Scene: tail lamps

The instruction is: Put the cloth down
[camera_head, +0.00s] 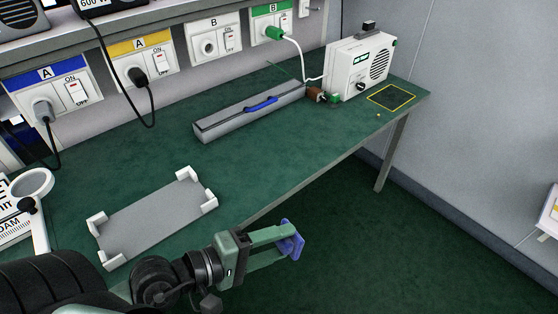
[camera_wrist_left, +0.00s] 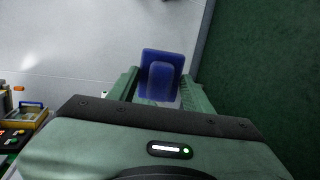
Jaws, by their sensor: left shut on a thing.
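My left gripper (camera_head: 286,243) reaches in from the bottom left of the head view, over the floor just off the bench's front edge. It is shut on a small flat blue piece (camera_head: 293,246), the only thing in view that fits the cloth. In the left wrist view the blue piece (camera_wrist_left: 161,75) stands upright between the green fingers of the left gripper (camera_wrist_left: 160,95). My right gripper is not in view.
The green bench (camera_head: 240,165) bears a grey tray with white corners (camera_head: 152,218), a long grey case with a blue handle (camera_head: 250,108), a white speaker unit (camera_head: 360,65) and a yellow-outlined square (camera_head: 391,97). A magnifier lamp (camera_head: 33,190) stands left. The bench's middle is clear.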

